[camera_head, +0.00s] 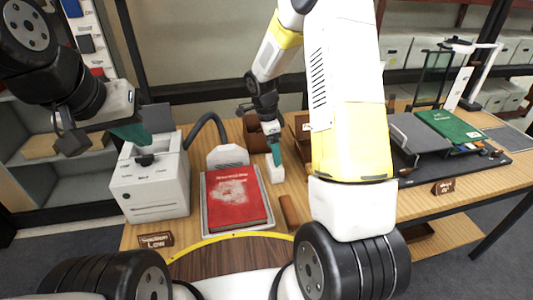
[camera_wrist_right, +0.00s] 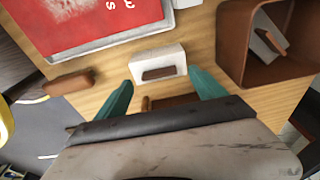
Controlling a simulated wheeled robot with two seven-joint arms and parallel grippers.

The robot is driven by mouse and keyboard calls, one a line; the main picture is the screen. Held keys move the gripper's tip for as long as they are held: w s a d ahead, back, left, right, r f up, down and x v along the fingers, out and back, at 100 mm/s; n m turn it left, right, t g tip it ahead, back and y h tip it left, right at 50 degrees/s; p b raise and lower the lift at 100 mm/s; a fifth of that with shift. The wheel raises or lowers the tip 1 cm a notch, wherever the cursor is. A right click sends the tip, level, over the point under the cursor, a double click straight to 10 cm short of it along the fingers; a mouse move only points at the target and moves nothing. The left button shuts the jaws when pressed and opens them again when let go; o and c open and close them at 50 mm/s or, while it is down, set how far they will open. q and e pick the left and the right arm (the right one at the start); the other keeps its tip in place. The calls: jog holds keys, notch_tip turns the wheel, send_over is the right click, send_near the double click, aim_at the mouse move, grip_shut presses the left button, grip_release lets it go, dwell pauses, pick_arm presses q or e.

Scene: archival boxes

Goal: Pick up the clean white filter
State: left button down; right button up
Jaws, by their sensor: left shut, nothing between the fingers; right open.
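A small white block with a brown strip on its face, which looks like the clean white filter (camera_head: 274,169), stands on the wooden table right of the red book. It also shows in the right wrist view (camera_wrist_right: 157,55). My right gripper (camera_head: 275,153) is open just above it, and in the wrist view its teal fingertips lie either side of the block's near edge. I cannot tell whether they touch it. My left gripper (camera_head: 131,134) is shut and empty above the white machine (camera_head: 150,189).
The red book (camera_head: 236,196) lies on a pale tray beside the block. A brown bar (camera_head: 289,211) lies in front. A brown open box (camera_wrist_right: 236,50) behind the block holds grey and white pieces. A black mat with a green book (camera_head: 449,124) is at the right.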

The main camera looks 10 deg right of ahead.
jog(key=shift+d+f, duration=0.2)
jog(key=shift+f, duration=0.95)
grip_shut()
